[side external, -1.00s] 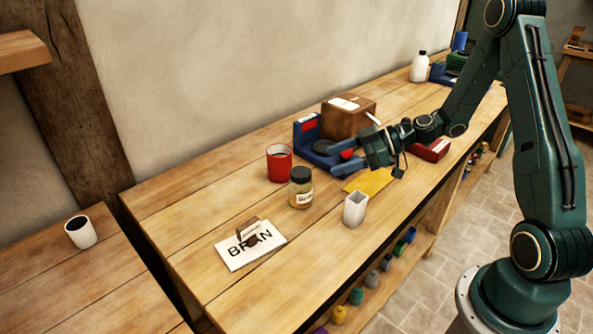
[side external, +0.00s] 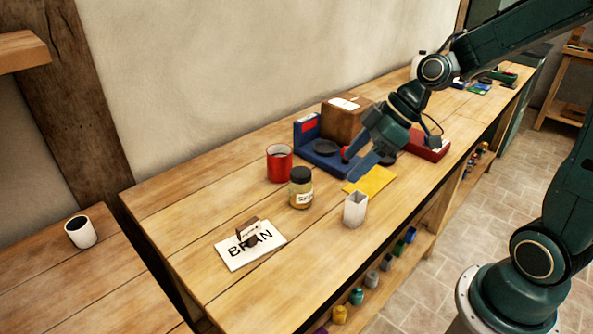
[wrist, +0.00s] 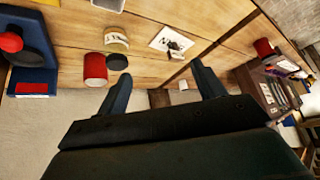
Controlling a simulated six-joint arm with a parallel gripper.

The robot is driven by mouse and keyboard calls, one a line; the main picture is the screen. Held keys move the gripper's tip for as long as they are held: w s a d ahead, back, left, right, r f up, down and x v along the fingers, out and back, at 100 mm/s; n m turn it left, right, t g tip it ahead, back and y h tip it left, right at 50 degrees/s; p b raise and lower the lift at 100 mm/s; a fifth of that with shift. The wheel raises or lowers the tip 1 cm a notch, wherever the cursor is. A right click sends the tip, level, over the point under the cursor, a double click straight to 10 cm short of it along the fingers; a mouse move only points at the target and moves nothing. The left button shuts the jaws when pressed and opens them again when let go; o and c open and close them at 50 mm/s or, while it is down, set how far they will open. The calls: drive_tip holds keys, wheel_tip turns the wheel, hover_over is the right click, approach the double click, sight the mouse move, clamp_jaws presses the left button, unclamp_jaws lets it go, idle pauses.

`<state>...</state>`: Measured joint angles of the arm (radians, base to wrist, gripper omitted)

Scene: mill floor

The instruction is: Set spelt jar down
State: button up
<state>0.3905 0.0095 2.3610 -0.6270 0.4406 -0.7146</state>
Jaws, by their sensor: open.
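The spelt jar (side external: 301,194) is a glass jar with a black lid and a white label, its lettering only partly readable. It stands upright on the wooden bench, left of the yellow mat (side external: 372,181). It also shows in the wrist view (wrist: 116,42), beyond the left finger. My gripper (side external: 356,162) is open with nothing between its fingers, to the right of the jar and apart from it. In the side view it tilts down and left near the blue scale. The wrist view shows both fingers (wrist: 162,78) spread with a wide gap.
A red cup (side external: 279,163) stands just behind the jar. A blue scale (side external: 325,160), a brown box (side external: 343,122) and a red case (side external: 428,147) crowd the back. A white square holder (side external: 355,209) stands in front. A BRAN card (side external: 262,256) lies left; bench around it is bare.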

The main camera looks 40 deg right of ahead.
drive_tip(key=s+r+m+h, duration=0.2)
drive_tip(key=s+r+m, duration=0.2)
drive_tip(key=s, duration=0.4)
drive_tip(key=s+d+r+m+h, duration=0.1)
drive_tip(key=s+r+m+h, duration=0.2)
drive_tip(key=s, duration=0.4)
drive_tip(key=shift+s+d+r+m+t, duration=0.3)
drive_tip(key=shift+s+r+m+t, duration=0.1)
drive_tip(key=shift+m, duration=0.1)
